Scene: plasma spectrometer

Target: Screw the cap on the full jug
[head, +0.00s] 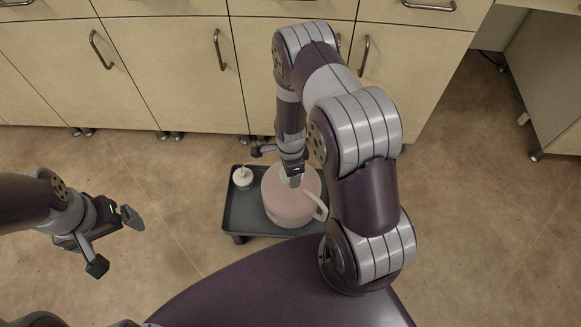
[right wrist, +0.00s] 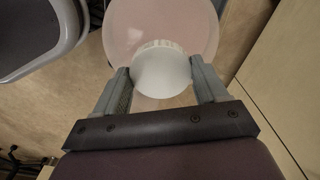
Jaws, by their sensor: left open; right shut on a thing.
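A pinkish translucent jug (head: 289,205) with a side handle stands upright on a dark low tray stand. My right gripper (head: 294,180) reaches down over the top of the jug. In the right wrist view, its two fingers (right wrist: 161,82) are shut on a white cap (right wrist: 160,72), with the jug (right wrist: 185,22) directly behind it. The cap is over the jug's mouth; I cannot tell whether it is seated on the neck. My left gripper (head: 116,240) is open and empty, out to the left over the floor.
A small white container (head: 242,177) with a thin spout or tube stands on the tray stand (head: 238,218), left of the jug. Wooden cabinets (head: 165,60) with handles line the back. The floor left of the stand is clear.

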